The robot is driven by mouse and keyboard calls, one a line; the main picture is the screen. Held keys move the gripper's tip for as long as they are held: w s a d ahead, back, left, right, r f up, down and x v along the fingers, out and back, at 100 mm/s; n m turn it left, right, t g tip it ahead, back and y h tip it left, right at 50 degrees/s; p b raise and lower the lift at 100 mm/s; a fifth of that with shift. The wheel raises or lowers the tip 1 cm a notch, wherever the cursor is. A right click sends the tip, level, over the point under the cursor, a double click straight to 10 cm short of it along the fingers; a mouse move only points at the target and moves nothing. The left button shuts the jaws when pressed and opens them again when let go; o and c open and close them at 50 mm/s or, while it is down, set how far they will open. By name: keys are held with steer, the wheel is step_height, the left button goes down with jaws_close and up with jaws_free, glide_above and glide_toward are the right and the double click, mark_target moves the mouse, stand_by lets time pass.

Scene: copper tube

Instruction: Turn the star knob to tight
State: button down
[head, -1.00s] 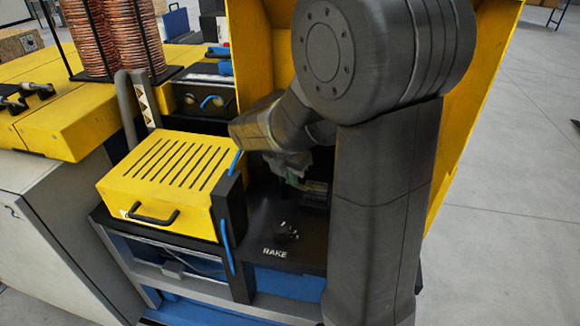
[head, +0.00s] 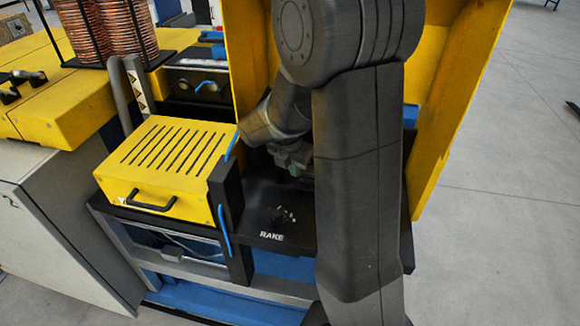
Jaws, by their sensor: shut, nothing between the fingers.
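A small black star knob (head: 281,217) with a few light specks stands on the black plate (head: 252,204), just behind the white word RAKE. Its pointing and how tight it is cannot be made out. My gripper (head: 294,168) is behind and above the knob in the picture, apart from it, over the back part of the black plate. It is shut and empty. It is small and dark here, and my forearm hides part of it on the right.
A yellow slotted cover (head: 165,155) with a black handle lies left of the plate. A black post (head: 228,205) with blue handles stands between them. Yellow panels (head: 455,110) rise behind and to the right. Copper coils (head: 125,30) stand at the back left. Open floor lies right.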

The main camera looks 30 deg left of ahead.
steer(key=shift+r, duration=0.15)
steer(key=p+v, duration=0.7)
steer(key=v, duration=0.2)
steer(key=s+n+t+b, duration=0.25)
steer(key=s+b, duration=0.35)
steer(key=b, duration=1)
steer(key=shift+g+y, duration=0.4)
steer(key=shift+g, duration=0.05)
steer(key=x, duration=0.6)
steer(key=b+x, duration=0.1)
steer(key=x, duration=0.3)
steer(key=shift+s+d, duration=0.1)
steer(key=shift+d, duration=0.1)
steer(key=w, duration=0.2)
steer(key=shift+w+a+r, duration=0.25)
steer(key=shift+w+a+p, duration=0.1)
steer(key=shift+w+p, duration=0.2)
steer(key=shift+w, duration=0.4)
